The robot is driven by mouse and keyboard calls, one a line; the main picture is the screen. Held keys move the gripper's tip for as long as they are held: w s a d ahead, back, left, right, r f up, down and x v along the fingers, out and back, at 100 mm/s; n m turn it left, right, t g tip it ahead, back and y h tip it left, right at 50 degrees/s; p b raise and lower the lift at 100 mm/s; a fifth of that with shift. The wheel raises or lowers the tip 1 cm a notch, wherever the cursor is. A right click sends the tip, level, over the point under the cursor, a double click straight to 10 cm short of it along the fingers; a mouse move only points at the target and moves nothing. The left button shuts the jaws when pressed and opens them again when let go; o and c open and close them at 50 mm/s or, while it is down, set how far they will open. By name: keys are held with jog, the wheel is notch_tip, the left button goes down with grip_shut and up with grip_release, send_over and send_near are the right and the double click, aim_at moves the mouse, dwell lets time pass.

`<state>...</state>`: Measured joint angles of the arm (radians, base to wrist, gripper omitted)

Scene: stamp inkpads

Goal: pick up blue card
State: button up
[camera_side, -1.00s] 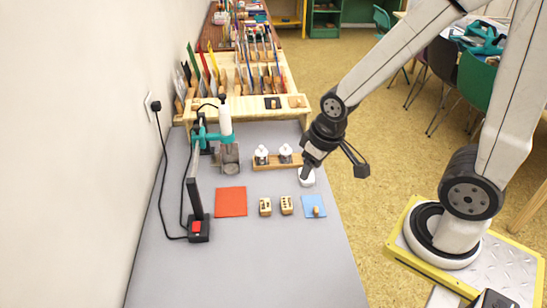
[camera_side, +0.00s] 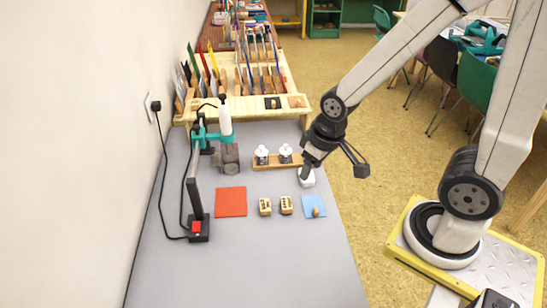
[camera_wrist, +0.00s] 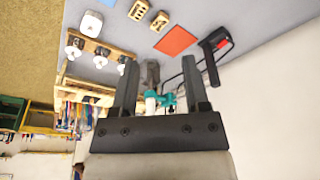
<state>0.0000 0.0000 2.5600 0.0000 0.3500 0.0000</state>
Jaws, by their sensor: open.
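A flat blue square card (camera_side: 307,203) lies on the grey table near its right edge, with a small wooden piece (camera_side: 316,212) on it. My gripper (camera_side: 306,171) is above the table's right edge, farther back than this card and apart from it. In the wrist view the two dark fingers (camera_wrist: 160,80) are wide apart with nothing held between them.
A white block (camera_side: 307,182) sits just below my gripper. Two wooden stamps (camera_side: 265,206) and a red-orange square (camera_side: 231,202) lie left of the blue card. The front table is clear.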

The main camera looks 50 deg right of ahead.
jog(key=shift+o, duration=0.2)
jog(key=shift+o, duration=1.2)
jog(key=n+t, duration=0.1)
jog(key=n, duration=0.4)
send_over(316, 209)
jog(key=w+d, duration=0.1)
jog(key=w, duration=0.1)
notch_tip(316, 209, down, 9)
jog(key=s+d+f+n+y, duration=0.1)
jog(key=s+f+n+y, duration=0.2)
jog(key=f, duration=0.5)
jog(key=shift+s+d+f+n, duration=0.2)
jog(key=shift+s+f+n, duration=0.25)
jog(key=shift+s, duration=0.3)
jog(key=shift+x, duration=1.2)
